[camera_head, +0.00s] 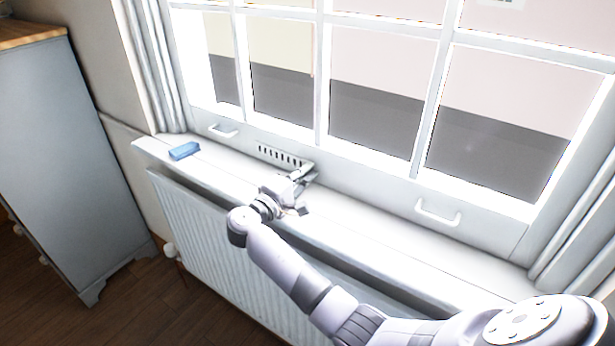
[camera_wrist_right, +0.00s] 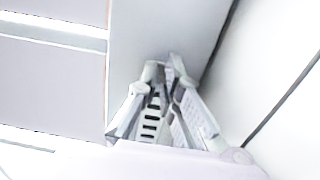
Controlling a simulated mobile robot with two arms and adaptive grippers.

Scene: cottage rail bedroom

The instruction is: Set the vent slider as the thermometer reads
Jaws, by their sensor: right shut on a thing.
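The vent (camera_head: 280,155) is a pale strip with a row of dark slots, set low on the window frame above the sill. My right gripper (camera_head: 304,174) is at the vent's right end. In the right wrist view its fingers (camera_wrist_right: 165,75) are close together and shut on the vent slider, which is mostly hidden between them. Several dark vent slots (camera_wrist_right: 150,122) show between the fingers in that view. The thermometer is not clearly seen in either view; a small item at the top edge of the head view is too cut off to tell. My left gripper is not in view.
A blue block (camera_head: 184,151) lies on the left end of the window sill (camera_head: 355,228). Two white handles (camera_head: 437,212) stick out from the lower window frame. A ribbed radiator (camera_head: 215,228) stands below the sill, and a grey cabinet (camera_head: 65,150) stands at left.

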